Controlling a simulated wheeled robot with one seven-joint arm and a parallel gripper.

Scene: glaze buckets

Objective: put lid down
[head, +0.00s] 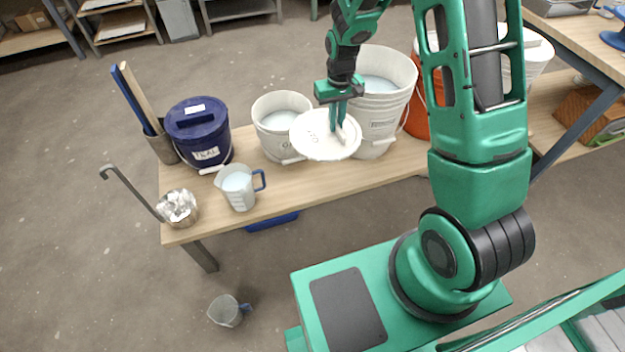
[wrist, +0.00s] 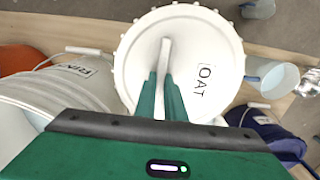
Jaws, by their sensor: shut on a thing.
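A round white lid (head: 312,143) with a raised bar handle is held flat above the table in the head view. In the wrist view the lid (wrist: 215,42) carries an "OAT" label and has a notched rim. My gripper (head: 338,122) is shut on the lid's handle; its two green fingers (wrist: 160,95) grip the bar in the wrist view. An open white bucket (head: 268,113) with pale liquid stands left of and behind the lid. A larger open white bucket (head: 400,80) with pale liquid stands behind the gripper to the right.
An orange bucket (head: 416,118) is at right, partly behind my arm. The table's front strip right of the jug is clear.

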